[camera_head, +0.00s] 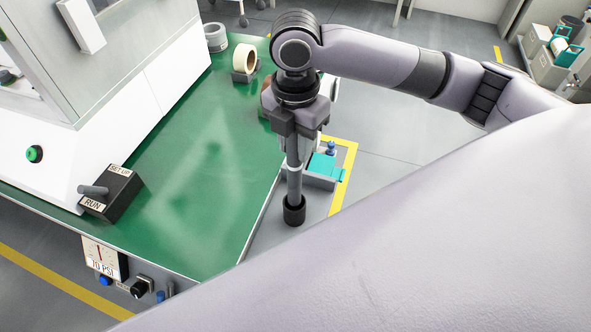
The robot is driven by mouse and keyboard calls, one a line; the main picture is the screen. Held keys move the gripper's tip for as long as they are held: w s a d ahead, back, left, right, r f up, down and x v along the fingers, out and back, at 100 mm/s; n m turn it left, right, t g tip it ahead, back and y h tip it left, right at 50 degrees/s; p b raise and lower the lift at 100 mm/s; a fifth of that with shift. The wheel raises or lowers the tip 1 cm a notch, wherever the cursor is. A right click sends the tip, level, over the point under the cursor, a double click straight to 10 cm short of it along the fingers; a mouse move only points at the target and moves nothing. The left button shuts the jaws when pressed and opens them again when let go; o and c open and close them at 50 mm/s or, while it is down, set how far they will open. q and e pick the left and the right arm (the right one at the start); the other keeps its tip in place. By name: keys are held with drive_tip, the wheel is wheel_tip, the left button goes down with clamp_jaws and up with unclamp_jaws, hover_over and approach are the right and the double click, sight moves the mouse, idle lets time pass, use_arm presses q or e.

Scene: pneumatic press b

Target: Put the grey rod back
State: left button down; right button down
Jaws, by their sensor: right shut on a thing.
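My right gripper (297,126) points down near the right edge of the green table (150,235). It is shut on the grey rod (294,157), which hangs upright below it. The rod has a pale ring partway down and a wider dark end piece (294,212) at the bottom. In this view the lower end lies over the grey floor, just right of the table edge. Its height cannot be told. My left gripper is out of view. I cannot tell which place the rod belongs in.
A white press (100,110) stands at the left, with a SET UP/RUN switch box (112,194) before it. A tape roll (244,59) on a holder stands at the table's back. A grey-and-teal item (322,166) is behind the rod. The middle of the table is clear.

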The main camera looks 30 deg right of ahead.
sight(296, 170)
wheel_tip(296, 170, down, 5)
drive_tip(key=shift+r, duration=0.2)
wheel_tip(296, 170, down, 2)
drive_tip(key=shift+p, duration=0.5)
drive_tip(key=shift+f, duration=0.55)
drive_tip(key=c, duration=0.8)
unclamp_jaws()
drive_tip(key=shift+f+b, duration=0.25)
drive_tip(key=shift+b, duration=0.15)
wheel_tip(296, 170, up, 7)
drive_tip(key=shift+r+b, duration=0.15)
drive_tip(key=shift+b, duration=0.15)
